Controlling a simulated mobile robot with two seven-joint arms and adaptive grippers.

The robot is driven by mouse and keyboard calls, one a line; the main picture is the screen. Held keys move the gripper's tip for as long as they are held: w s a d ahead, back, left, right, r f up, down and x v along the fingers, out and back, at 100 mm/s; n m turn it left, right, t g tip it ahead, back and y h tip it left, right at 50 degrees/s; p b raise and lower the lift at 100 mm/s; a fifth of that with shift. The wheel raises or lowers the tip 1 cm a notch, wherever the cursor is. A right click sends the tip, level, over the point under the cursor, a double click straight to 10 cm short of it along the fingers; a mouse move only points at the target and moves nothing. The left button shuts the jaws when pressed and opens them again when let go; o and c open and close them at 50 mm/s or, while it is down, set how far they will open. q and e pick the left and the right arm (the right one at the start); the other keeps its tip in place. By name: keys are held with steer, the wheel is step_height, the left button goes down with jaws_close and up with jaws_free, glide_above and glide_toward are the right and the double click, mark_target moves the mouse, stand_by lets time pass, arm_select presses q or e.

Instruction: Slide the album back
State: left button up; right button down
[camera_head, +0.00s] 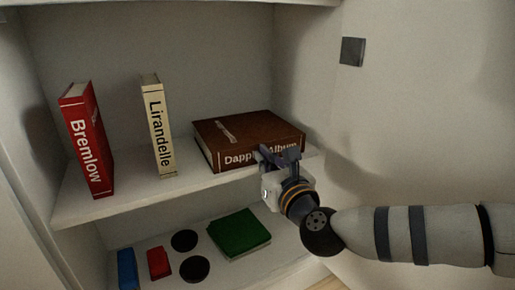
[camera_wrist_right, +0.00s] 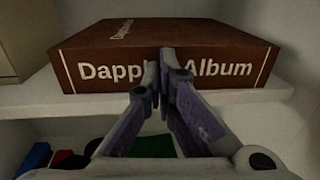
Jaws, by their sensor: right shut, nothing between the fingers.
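The brown album (camera_head: 237,135), with "Dapp... Album" in white on its spine, lies flat on the upper shelf (camera_head: 107,205), at its right side. Its spine faces out near the shelf's front edge. My right gripper (camera_head: 280,156) is shut and empty, with its fingertips at the middle of the spine. In the right wrist view the album (camera_wrist_right: 215,40) fills the upper part, and the shut fingertips (camera_wrist_right: 163,58) cover the middle of its lettering. They look to be touching the spine or very close to it. My left gripper is not in view.
The lower shelf holds a green block (camera_head: 239,233), black discs (camera_head: 194,268), a red item (camera_head: 159,263) and a blue item (camera_head: 127,268). A cabinet wall is at right.

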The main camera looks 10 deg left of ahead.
arm_select(q)
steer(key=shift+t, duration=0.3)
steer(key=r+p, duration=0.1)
steer(key=p, duration=0.1)
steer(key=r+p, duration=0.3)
steer(key=p, duration=0.1)
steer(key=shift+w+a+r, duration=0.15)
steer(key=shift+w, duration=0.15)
arm_select(e)
steer(key=v, duration=1.3)
